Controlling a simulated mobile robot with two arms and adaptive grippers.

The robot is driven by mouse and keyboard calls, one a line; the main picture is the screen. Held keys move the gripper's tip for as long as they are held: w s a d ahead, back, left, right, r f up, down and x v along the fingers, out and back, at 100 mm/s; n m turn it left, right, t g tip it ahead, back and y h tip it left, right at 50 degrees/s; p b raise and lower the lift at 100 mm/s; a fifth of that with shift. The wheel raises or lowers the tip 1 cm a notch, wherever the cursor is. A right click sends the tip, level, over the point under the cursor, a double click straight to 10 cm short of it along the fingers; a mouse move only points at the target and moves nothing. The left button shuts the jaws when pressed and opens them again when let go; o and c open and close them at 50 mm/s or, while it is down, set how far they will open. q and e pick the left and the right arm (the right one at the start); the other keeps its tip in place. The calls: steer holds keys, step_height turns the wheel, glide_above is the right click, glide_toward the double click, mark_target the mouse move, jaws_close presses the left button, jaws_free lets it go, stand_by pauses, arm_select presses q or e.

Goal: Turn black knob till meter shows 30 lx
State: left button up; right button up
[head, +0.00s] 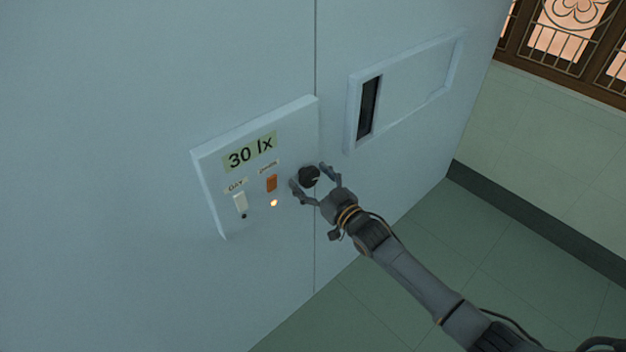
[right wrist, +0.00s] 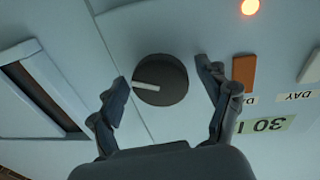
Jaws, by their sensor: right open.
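The black knob (head: 309,176) sits at the right edge of the control panel on the wall. In the right wrist view the knob (right wrist: 165,88) is round and dark, with a pale pointer line running from its middle to the left. My right gripper (head: 308,182) is open, with one finger on each side of the knob. In the right wrist view a gap shows between each fingertip and the knob. My left gripper is not in view.
The panel (head: 208,165) also holds a white DAY switch (head: 240,203), an orange switch (head: 272,183) and a lit lamp (head: 274,203). A framed recess with a dark slot (head: 368,108) is on the wall to the right. The green floor (head: 440,240) below is clear.

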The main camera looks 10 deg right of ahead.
steer(key=v, duration=1.2)
steer(key=s+d+f+m+g+h, duration=0.1)
steer(key=s+d+f+g+h, duration=0.15)
steer(key=f, duration=0.75)
steer(key=s+d+f+m+g+h, duration=0.15)
steer(key=s+f, duration=0.25)
steer(key=f, duration=0.6)
steer(key=s+d+f+g+h, duration=0.2)
steer(key=s+d+f, duration=0.15)
steer(key=f, duration=0.65)
steer(key=s+f+g, duration=0.4)
steer(key=s+f, duration=0.9)
steer(key=s, duration=0.2)
steer(key=s+f+g, duration=0.2)
steer(key=s+f, duration=0.1)
steer(key=s, duration=0.7)
steer(key=s+a+f+g+h, duration=0.1)
steer(key=s+f+g, duration=0.2)
steer(key=s, duration=0.8)
steer(key=shift+a+f+m+g, duration=0.3)
steer(key=shift+a+f+m, duration=0.05)
steer(key=shift+f, duration=0.4)
